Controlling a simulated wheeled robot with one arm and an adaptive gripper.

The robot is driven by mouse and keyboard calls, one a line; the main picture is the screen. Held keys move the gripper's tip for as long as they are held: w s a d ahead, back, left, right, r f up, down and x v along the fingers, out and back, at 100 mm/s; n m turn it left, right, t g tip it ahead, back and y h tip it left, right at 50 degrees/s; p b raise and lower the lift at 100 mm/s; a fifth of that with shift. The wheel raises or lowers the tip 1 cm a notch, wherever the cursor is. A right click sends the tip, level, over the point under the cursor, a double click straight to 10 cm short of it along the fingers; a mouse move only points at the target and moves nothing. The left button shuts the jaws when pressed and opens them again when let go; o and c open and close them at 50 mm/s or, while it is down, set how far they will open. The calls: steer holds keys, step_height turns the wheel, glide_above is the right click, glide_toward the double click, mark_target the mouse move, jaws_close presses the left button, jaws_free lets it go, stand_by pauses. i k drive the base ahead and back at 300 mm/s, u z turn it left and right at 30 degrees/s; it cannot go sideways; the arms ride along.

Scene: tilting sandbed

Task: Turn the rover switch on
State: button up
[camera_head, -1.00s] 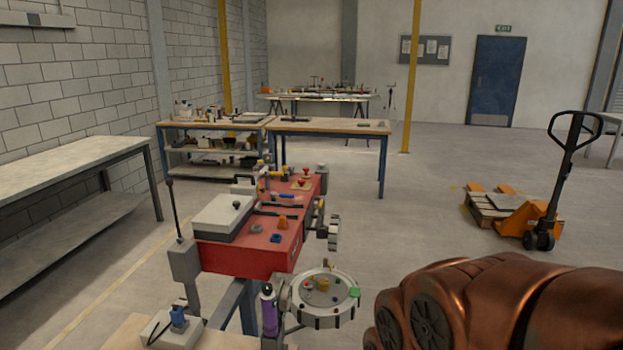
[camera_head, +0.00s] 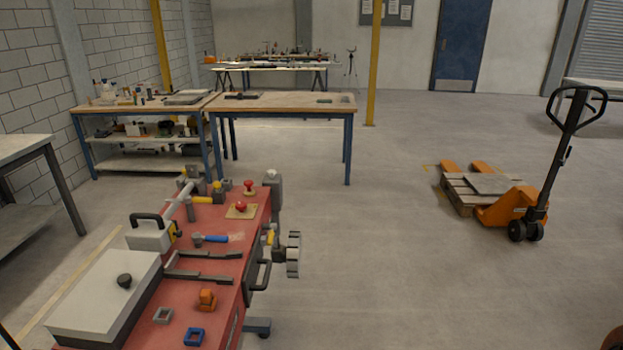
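I cannot make out a rover or its switch for certain. The red bench (camera_head: 215,228) at the lower left carries two red knobs, one of them a red knob (camera_head: 241,207) on a small tan plate. My gripper is not in view; only a sliver of my copper-coloured arm shows at the lower right edge.
A grey lidded box (camera_head: 105,295) and several tools sit on the red bench. A wooden table (camera_head: 285,102) and a cluttered long table (camera_head: 270,66) stand behind. An orange pallet truck (camera_head: 512,206) holds a pallet at right. The floor between is clear.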

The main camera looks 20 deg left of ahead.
mark_target(240, 205)
steer(key=u, duration=0.1)
steer(key=i, duration=1.6)
steer(key=u, duration=1.45)
steer(key=i, duration=0.85)
steer(key=u, duration=0.85)
